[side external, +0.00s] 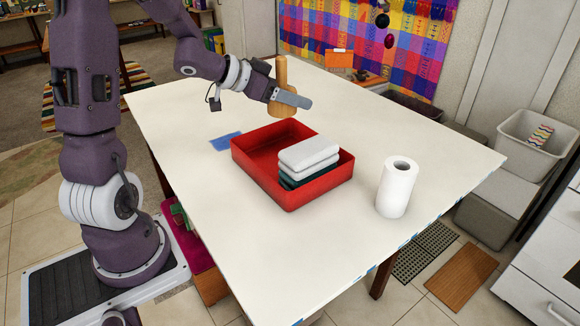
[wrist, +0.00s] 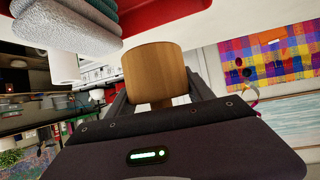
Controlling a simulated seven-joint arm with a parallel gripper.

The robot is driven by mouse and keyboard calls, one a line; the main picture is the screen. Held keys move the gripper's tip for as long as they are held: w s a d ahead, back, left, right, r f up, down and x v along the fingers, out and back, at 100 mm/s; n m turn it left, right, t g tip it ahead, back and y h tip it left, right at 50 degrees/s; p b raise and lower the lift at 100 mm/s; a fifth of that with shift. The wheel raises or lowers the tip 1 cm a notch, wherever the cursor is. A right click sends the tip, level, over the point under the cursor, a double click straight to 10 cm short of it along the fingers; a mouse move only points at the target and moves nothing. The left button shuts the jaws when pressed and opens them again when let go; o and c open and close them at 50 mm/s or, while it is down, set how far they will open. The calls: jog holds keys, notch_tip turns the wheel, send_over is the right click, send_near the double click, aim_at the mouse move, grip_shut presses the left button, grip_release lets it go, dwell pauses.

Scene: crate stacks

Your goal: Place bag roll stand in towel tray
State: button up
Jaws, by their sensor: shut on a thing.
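The bag roll stand is a wooden piece with an upright post (side external: 281,70) and a wider round base (side external: 284,110). My gripper (side external: 288,97) is shut on it, and in the wrist view the fingers close around the wood (wrist: 152,70). It is upright, behind the tray in the side view. It looks raised off the table, though the gap is hard to judge. The towel tray is red (side external: 283,205), with folded white, grey and dark green towels (side external: 309,155) in its right part. Its left part is empty. Towels (wrist: 65,25) and red tray (wrist: 165,12) also show in the wrist view.
A white paper roll (side external: 397,190) stands on the table right of the tray. A blue flat patch (side external: 226,141) lies left of the tray. The white table (side external: 200,110) is otherwise mostly clear. A grey bin (side external: 535,140) stands beyond the right edge.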

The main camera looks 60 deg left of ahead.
notch_tip(320, 180, down, 14)
jog(key=shift+r, duration=0.15)
dwell(0.4)
jog(key=o, duration=1.2)
